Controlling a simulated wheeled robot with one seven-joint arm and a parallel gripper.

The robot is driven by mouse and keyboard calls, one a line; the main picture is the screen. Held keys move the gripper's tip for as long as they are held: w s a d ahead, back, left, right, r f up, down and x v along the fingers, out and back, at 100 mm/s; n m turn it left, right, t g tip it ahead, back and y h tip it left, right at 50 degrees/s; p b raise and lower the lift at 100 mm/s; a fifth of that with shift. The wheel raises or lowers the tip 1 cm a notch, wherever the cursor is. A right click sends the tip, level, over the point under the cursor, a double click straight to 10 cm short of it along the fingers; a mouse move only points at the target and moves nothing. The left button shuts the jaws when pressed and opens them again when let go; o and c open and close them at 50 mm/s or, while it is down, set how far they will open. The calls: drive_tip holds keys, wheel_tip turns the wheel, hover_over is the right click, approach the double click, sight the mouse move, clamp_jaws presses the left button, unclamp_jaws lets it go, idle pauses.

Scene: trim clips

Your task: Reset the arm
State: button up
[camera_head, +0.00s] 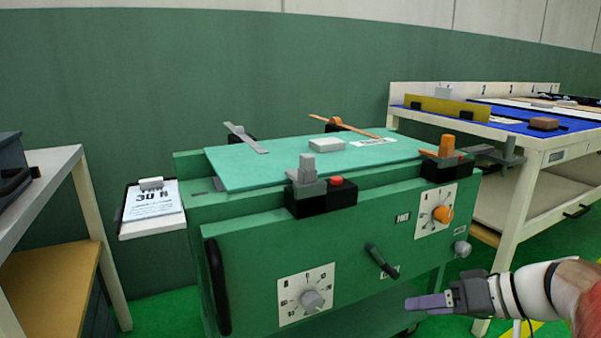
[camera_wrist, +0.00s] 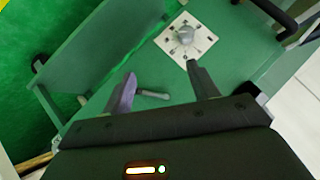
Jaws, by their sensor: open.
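My gripper (camera_head: 428,303) is at the lower right of the head view, in front of the green machine (camera_head: 240,270) and below its front lever (camera_head: 380,262). In the wrist view my gripper (camera_wrist: 161,75) shows two fingers, one purplish and one dark, spread apart with nothing held between them. The grey knob on its white dial plate (camera_wrist: 184,36) is beyond the fingertips in the wrist view. A grey rod-like handle (camera_wrist: 152,95) shows between the fingers, deeper in that view; I cannot tell its distance from them.
A shelf stands left; a white workbench (camera_head: 530,147) stands right.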

drive_tip(key=s+a+f+m+g+h, duration=0.15)
drive_tip(key=s+a+f+h, duration=0.25)
drive_tip(key=s+a+h, duration=0.55)
wheel_tip(320, 180, up, 14)
drive_tip(key=s+p, duration=0.1)
drive_tip(key=p, duration=1.2)
drive_tip(key=shift+s+f+y+p, duration=0.2)
drive_tip(key=shift+s+y+p, duration=0.1)
drive_tip(key=shift+y, duration=0.15)
drive_tip(key=shift+c, duration=0.3)
idle(1.9)
